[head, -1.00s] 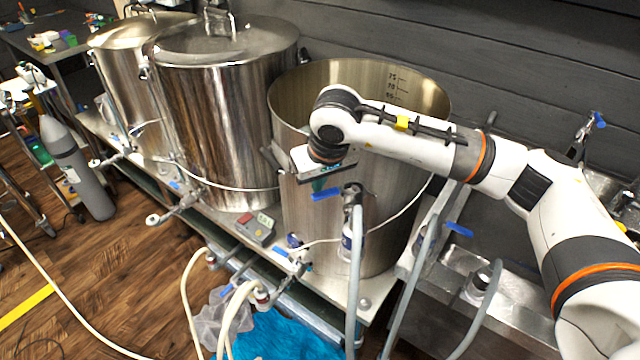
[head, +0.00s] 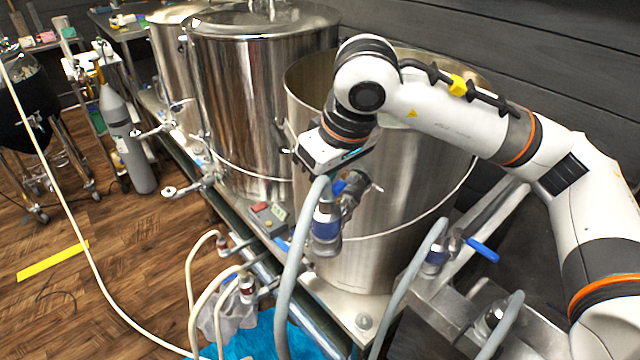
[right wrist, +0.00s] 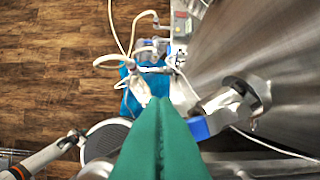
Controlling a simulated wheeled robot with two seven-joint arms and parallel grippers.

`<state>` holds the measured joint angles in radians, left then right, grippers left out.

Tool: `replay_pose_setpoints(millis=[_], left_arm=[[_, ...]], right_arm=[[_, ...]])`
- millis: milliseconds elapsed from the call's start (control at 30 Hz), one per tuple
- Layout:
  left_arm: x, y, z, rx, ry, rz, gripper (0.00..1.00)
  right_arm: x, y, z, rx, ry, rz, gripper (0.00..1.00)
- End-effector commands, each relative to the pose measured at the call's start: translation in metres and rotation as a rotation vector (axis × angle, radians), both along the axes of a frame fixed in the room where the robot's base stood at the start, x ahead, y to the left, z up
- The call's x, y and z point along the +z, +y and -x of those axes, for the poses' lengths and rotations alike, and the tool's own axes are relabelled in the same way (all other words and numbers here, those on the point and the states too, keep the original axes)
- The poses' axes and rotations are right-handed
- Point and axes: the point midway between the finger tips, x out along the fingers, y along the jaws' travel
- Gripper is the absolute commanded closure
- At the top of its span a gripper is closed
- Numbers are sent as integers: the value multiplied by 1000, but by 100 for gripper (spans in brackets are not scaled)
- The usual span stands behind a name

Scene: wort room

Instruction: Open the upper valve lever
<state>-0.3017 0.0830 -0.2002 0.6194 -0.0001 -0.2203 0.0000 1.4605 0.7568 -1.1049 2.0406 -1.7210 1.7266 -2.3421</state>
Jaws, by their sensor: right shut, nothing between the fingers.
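The upper valve (head: 354,196) is a metal fitting on the front of the nearest steel kettle (head: 420,215). Its blue lever (head: 338,187) is partly hidden below my right gripper in the head view. In the right wrist view the blue lever (right wrist: 199,128) is close to the right of the green fingers, and the valve body (right wrist: 243,97) is further right. My right gripper (right wrist: 160,103) has its fingers together with nothing between them. I cannot tell whether the fingers touch the lever. My left gripper is in neither view.
A grey hose (head: 292,265) hangs below the valve by a blue-and-white fitting (head: 326,222). Another blue-handled lever (head: 482,249) is at lower right. A control box (head: 268,217) sits on the stand. A grey gas cylinder (head: 128,145) stands on the wooden floor at left.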

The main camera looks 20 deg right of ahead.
Motion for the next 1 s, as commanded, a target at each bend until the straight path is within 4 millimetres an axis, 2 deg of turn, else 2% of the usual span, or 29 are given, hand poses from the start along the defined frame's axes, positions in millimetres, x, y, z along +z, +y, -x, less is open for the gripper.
replay_pose_setpoints(millis=[200,800,1000], left_arm=[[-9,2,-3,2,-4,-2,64],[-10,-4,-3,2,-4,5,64],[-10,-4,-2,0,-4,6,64]], right_arm=[[-1,-3,4,-1,1,1,100],[1,-4,5,-2,0,0,100],[18,-6,10,-3,-3,0,100]])
